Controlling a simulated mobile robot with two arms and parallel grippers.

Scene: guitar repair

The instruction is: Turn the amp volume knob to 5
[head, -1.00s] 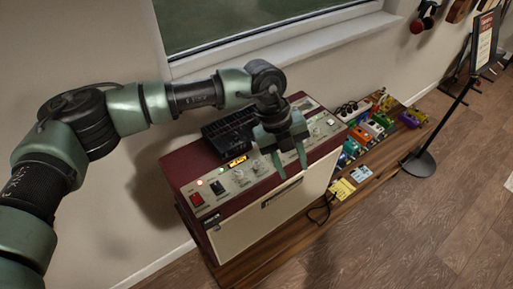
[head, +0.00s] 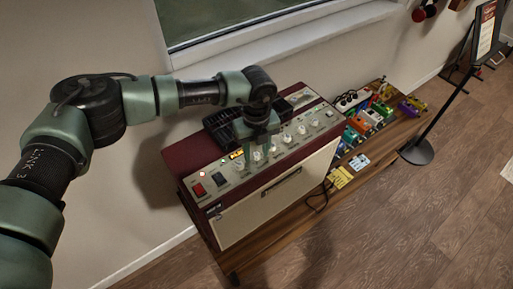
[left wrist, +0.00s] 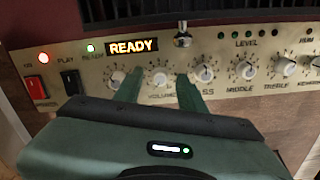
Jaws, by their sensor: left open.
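The amp (head: 245,215) is a dark red box with a cream front, and a control panel runs along its top edge. It stands on a low wooden bench. In the left wrist view, the volume knob (left wrist: 160,77) is pale and round, above a partly covered "VOLUME" label. My left gripper (head: 257,160) is open over the panel. In the left wrist view my left gripper (left wrist: 158,86) has its two green fingers on either side of the volume knob, with nothing clearly gripped. I cannot tell whether they touch it. The knob's pointer setting is too small to read. My right gripper is out of view.
The bass knob (left wrist: 204,73) sits close to the right finger; more knobs follow. A lit READY display (left wrist: 131,48) and red switch (left wrist: 37,88) are left. A black slotted unit (head: 222,126) lies on the amp. Several colourful pedals (head: 365,122) stand right.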

